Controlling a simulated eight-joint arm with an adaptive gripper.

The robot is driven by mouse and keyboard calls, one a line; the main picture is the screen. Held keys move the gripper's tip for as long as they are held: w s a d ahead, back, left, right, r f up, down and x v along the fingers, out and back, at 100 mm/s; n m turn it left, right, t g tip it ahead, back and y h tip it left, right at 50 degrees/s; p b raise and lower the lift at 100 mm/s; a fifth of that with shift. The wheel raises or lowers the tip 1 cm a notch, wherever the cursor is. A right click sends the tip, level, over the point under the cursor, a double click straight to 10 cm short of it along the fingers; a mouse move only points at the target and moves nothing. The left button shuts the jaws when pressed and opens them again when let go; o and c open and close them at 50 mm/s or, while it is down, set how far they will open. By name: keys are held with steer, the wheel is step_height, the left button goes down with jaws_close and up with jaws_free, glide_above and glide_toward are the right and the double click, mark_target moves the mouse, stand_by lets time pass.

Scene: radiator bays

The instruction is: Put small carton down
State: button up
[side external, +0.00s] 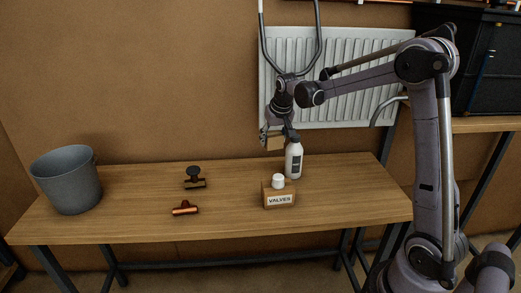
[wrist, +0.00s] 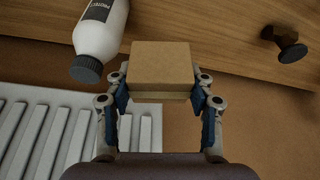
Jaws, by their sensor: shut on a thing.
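The small carton (wrist: 162,66) is a plain tan box. In the wrist view it sits between the two fingers of my gripper (wrist: 163,92), which is shut on it. In the side view my gripper (side external: 274,136) holds the carton (side external: 275,143) above the back edge of the wooden table (side external: 130,221). The carton is just left of a white bottle with a dark cap (side external: 294,158), partly hidden by the gripper. In the wrist view the bottle (wrist: 100,30) lies left of the carton.
A box labelled VALVES (side external: 278,198) with a white round top stands in front of the bottle. A dark-knobbed brass valve (side external: 194,178), a copper fitting (side external: 185,208) and a grey bucket (side external: 68,180) stand further left. A white radiator (side external: 345,75) hangs behind. Tabletop between them is bare.

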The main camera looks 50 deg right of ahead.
mark_target(274, 134)
step_height(274, 134, up, 7)
steer(key=shift+r, duration=0.15)
steer(key=s+d+m, duration=0.3)
steer(key=s+d, duration=1.1)
steer(key=shift+g+h, duration=0.3)
steer(key=shift+h, duration=0.1)
steer(key=shift+s+f, duration=0.15)
steer(key=shift+f, duration=5.35)
steer(key=shift+s+f, duration=0.15)
steer(key=shift+f, duration=5.35)
steer(key=shift+f, duration=0.15)
steer(key=o, duration=1.2)
